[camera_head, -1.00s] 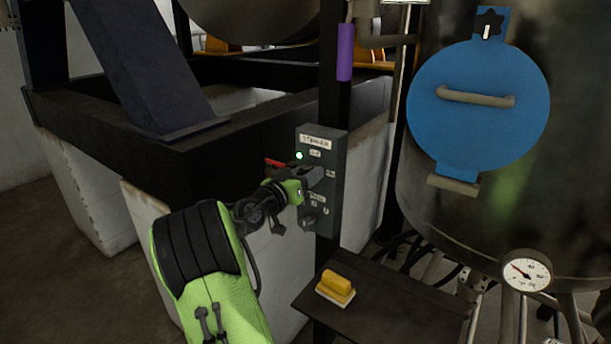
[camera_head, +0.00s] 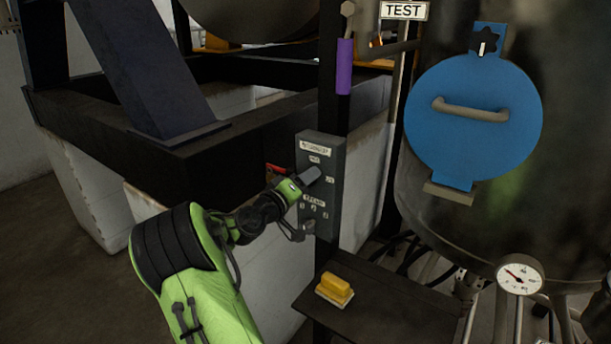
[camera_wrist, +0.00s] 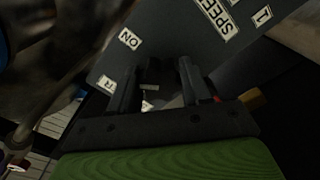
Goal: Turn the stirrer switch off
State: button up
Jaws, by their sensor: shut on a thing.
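The grey stirrer control box (camera_head: 323,147) is fixed to a dark post near the middle of the head view. My gripper (camera_head: 311,176) is against its front, at the upper row of labels. In the wrist view the fingers (camera_wrist: 157,88) are shut on a dark switch knob (camera_wrist: 150,72), close to the panel (camera_wrist: 165,45). The ON label (camera_wrist: 129,39) and SPEED label (camera_wrist: 215,15) show there. The knob's exact pointing is hard to read. No green light shows on the box now.
A red part (camera_head: 276,171) sits beside the box, behind my wrist. Below is a dark shelf (camera_head: 390,315) with a yellow block (camera_head: 335,288). A purple-sleeved lever (camera_head: 344,66) is above. A tank with a blue hatch (camera_head: 470,140) and a gauge (camera_head: 520,275) stands right.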

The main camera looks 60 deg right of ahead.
jog(key=n+p, duration=0.4)
jog(key=n, duration=0.1)
jog(key=shift+r+n, duration=0.15)
jog(key=shift+n, duration=0.15)
jog(key=n+p, duration=0.3)
jog(key=shift+n+p, duration=0.6)
jog(key=shift+n, duration=0.1)
jog(key=shift+f, duration=0.25)
jog(key=o, duration=1.1)
jog(key=shift+c, duration=0.2)
jog(key=w+a, duration=0.2)
jog(key=a, duration=1.3)
jog(key=shift+w+a+b, duration=0.3)
jog(key=shift+a+b, duration=0.05)
jog(key=shift+b, duration=0.05)
